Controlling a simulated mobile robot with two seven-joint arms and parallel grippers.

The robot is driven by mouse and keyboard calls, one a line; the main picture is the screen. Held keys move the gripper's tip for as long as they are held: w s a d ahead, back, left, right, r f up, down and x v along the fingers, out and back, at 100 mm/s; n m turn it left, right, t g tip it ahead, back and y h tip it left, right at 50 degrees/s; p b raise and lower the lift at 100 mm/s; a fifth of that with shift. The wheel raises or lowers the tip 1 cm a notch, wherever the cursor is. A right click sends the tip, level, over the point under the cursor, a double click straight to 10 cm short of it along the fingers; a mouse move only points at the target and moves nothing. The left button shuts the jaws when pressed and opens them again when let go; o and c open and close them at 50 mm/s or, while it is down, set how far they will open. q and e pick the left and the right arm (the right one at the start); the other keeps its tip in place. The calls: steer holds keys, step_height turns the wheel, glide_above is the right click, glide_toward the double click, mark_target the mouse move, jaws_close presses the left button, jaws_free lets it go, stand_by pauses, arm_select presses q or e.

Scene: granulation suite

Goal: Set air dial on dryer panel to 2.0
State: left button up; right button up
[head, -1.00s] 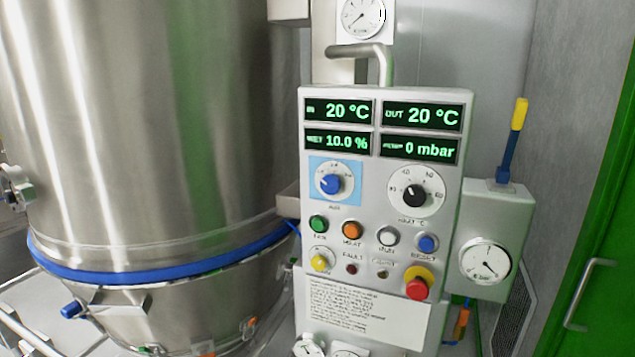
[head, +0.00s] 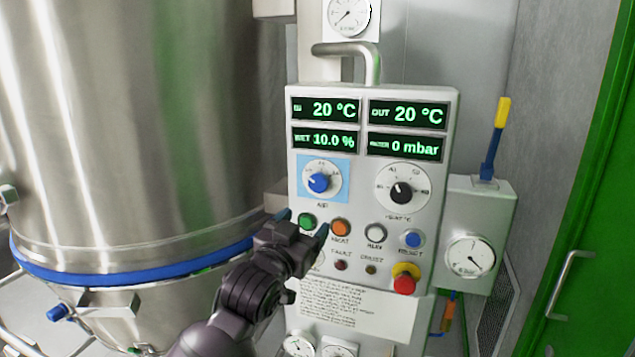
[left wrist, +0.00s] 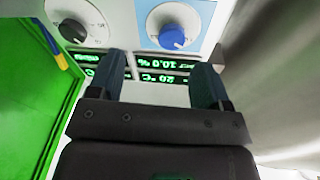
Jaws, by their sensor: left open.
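The dryer panel (head: 375,265) is a pale upright box with green displays. Its air dial is a blue knob (head: 318,182) on a white round scale over a light blue square at the panel's upper left. The knob's white mark points to the left; the scale figures are too small to read. My left gripper (head: 307,222) is open and empty, below the air dial and in front of the green and orange buttons. In the left wrist view (left wrist: 160,85) its two fingers stand apart, and the blue knob (left wrist: 172,37) shows beyond the fingertips, touched by neither. My right gripper does not show.
A black-knob dial (head: 402,191) sits right of the air dial. A green button (head: 307,221), an orange button (head: 341,228) and a red stop button (head: 404,284) lie below. A large steel vessel (head: 130,130) stands close on the left. A grey pipe (head: 350,48) rises above the panel.

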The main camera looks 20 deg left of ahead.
arm_select(q)
steer(key=n, duration=0.1)
glide_toward(317, 183)
step_height(317, 183, up, 3)
steer(key=d, duration=0.2)
steer(key=w, duration=0.3)
steer(key=w+f+n+g+y+p, duration=0.1)
steer(key=w, duration=0.2)
steer(key=w+y, duration=0.1)
steer(key=w, duration=0.3)
steer(key=shift+a+f+n+g+p, duration=0.25)
steer(key=shift+n+g+p, duration=0.05)
steer(key=shift+p, duration=0.1)
steer(key=c, duration=0.9)
